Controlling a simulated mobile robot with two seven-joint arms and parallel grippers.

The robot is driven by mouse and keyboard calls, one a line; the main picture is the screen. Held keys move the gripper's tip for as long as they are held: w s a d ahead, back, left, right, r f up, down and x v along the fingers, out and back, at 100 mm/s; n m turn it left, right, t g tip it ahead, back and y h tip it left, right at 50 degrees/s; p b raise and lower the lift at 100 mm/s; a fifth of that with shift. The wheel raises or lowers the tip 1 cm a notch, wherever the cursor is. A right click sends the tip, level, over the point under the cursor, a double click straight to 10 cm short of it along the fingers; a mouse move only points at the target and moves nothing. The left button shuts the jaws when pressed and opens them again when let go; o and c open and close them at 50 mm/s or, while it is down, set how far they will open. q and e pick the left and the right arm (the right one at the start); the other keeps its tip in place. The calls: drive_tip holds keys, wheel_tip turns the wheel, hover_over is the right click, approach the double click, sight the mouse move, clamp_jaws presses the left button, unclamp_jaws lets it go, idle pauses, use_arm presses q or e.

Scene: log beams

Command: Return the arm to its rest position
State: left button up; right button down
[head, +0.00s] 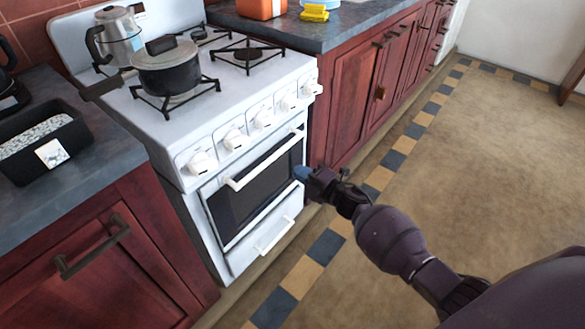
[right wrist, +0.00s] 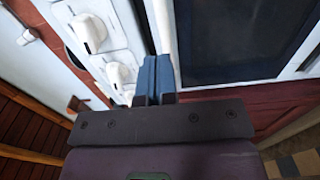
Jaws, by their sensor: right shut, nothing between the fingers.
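My right arm (head: 392,240) reaches in from the lower right of the head view, extended toward the white stove. My right gripper (head: 301,174) is at the right edge of the oven front, near the end of the oven door handle (head: 262,160). Its blue fingers are shut and empty. In the right wrist view the fingers (right wrist: 154,78) are together, in front of the white oven front and dark oven window (right wrist: 235,40). I cannot tell whether they touch the stove. My left gripper is not in view.
A dark pot (head: 168,72) and a metal kettle (head: 120,35) stand on the stove top. Red cabinets (head: 365,85) flank the stove. A black tray (head: 42,142) sits on the left counter. The oven door looks shut. The floor (head: 480,140) to the right is clear.

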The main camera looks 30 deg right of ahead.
use_arm(q)
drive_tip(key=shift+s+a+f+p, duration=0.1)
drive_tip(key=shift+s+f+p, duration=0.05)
drive_tip(key=shift+p, duration=0.35)
use_arm(e)
drive_tip(key=v, duration=0.7)
drive_tip(key=shift+s, duration=0.2)
use_arm(q)
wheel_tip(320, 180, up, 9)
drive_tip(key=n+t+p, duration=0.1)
drive_tip(key=p, duration=0.9)
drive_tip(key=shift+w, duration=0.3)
use_arm(e)
drive_tip(key=s+a+r+m+g+h, duration=0.2)
drive_tip(key=s+m, duration=0.5)
drive_tip(key=s, duration=0.4)
drive_tip(key=s+a+r+m+g+h, duration=0.1)
drive_tip(key=s+a+r+m+h, duration=0.1)
drive_tip(key=s+m, duration=0.5)
drive_tip(key=s+a+r+m+g+h, duration=0.2)
drive_tip(key=s+m, duration=0.5)
drive_tip(key=s, duration=0.7)
drive_tip(key=shift+s+r+g+h, duration=0.3)
drive_tip(key=shift+r+h, duration=0.05)
drive_tip(key=shift+h, duration=0.15)
